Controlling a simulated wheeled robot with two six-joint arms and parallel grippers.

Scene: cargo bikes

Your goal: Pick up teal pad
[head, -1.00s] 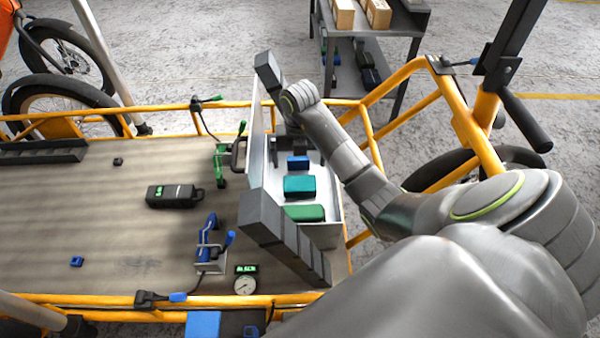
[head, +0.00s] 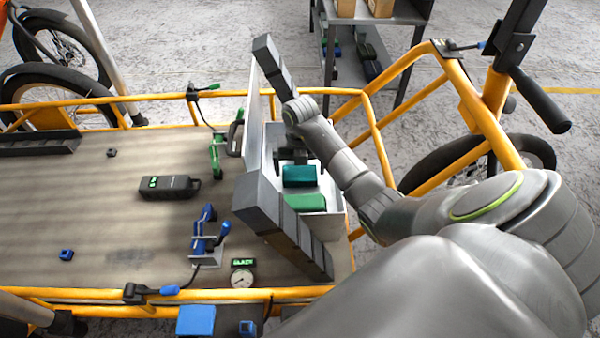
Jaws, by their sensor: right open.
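The teal pad (head: 300,177) lies in a white open box (head: 334,193) at the right end of the cargo deck. Whether the fingertips touch anything is too small to tell. My left gripper is not in view.
A green block (head: 305,202) lies nearer in the same box. A black device (head: 170,187), blue clamp (head: 205,240) and round gauge (head: 242,278) are on the deck (head: 90,205). Yellow rails (head: 70,292) edge it.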

